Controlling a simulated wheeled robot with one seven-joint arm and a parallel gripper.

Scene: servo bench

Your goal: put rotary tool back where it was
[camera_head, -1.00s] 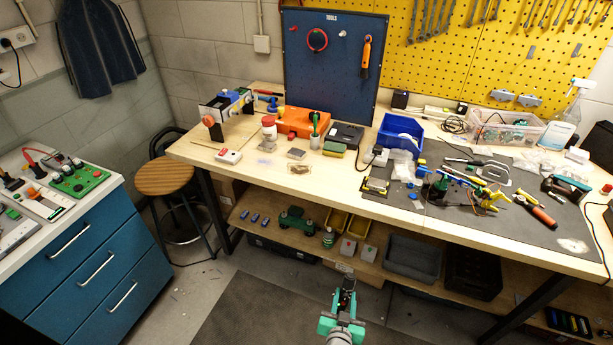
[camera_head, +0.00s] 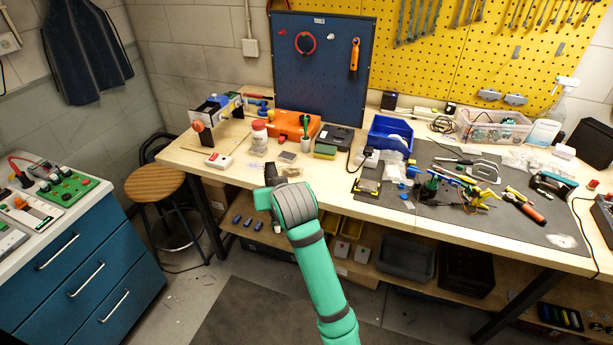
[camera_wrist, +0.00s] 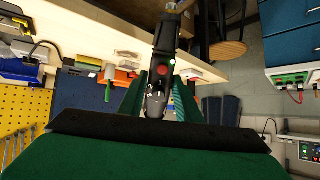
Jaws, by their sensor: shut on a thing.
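My gripper (camera_wrist: 162,98) is shut on a dark grey and black tool (camera_wrist: 161,72), which I take to be the rotary tool, with a red round spot on its body. In the wrist view it lies between the two green fingers and points away from the wrist. In the head view my gripper (camera_head: 266,196) is in front of the bench's front edge, left of centre. The dark tool (camera_head: 271,174) shows just beyond it, partly hidden by my wrist. I cannot tell its exact height over the bench (camera_head: 233,171).
A blue tool board (camera_head: 325,88) with an orange-handled tool stands at the back. A blue bin (camera_head: 391,130) and a cluttered grey mat (camera_head: 437,155) are to the right.

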